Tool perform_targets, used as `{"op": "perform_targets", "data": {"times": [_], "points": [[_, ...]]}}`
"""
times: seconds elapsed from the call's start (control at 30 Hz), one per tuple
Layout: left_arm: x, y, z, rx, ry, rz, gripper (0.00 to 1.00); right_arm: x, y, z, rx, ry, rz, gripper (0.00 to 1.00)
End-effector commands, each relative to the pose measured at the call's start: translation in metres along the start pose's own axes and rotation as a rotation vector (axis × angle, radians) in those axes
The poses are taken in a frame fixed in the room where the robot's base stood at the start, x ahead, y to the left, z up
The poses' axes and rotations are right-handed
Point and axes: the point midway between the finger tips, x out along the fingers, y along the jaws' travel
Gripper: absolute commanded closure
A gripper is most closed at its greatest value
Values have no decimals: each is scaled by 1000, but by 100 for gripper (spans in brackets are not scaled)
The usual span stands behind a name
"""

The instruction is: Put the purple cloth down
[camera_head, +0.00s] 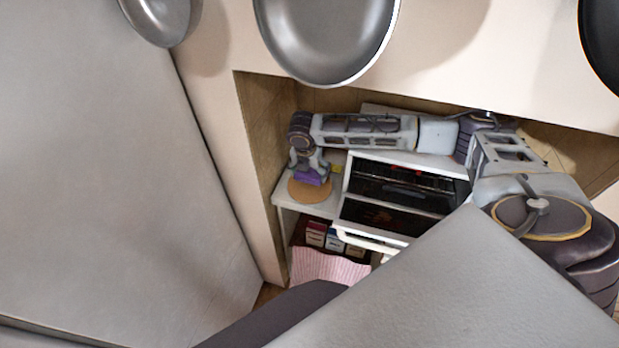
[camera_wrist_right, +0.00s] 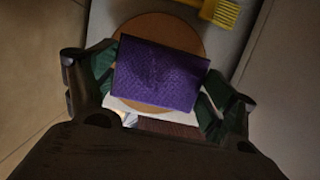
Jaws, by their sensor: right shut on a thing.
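The purple cloth (camera_wrist_right: 158,74) is a folded, textured block between the fingers of my right gripper (camera_wrist_right: 158,92) in the right wrist view. The gripper is shut on it, with a finger at each side. In the head view my right gripper (camera_head: 309,168) points down at the left end of the shelf, with the purple cloth (camera_head: 308,177) at its tips. The cloth is over a round brown board (camera_head: 309,192); I cannot tell whether it touches the board. My left gripper is not in view.
A white oven with a dark open front (camera_head: 390,212) stands right of the board. A yellow brush (camera_wrist_right: 222,12) lies beyond the board. Several small boxes (camera_head: 325,237) and a pink striped cloth (camera_head: 325,267) are below. Pans (camera_head: 325,40) hang above.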

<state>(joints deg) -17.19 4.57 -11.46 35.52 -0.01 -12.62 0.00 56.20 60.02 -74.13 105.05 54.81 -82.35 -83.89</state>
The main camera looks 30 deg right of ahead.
Motion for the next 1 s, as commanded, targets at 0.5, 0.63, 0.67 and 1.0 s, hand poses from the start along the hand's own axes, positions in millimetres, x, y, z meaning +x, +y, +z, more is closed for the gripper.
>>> {"op": "perform_targets", "data": {"times": [0.5,0.63,0.67,1.0], "points": [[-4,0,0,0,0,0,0,21,-1,-6,-1,1,-2,35],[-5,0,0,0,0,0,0,32,0,-10,-1,1,-1,35],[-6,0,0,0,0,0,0,34,0,-10,-1,1,-1,35],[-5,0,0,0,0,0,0,36,0,-10,-1,0,-1,35]]}}
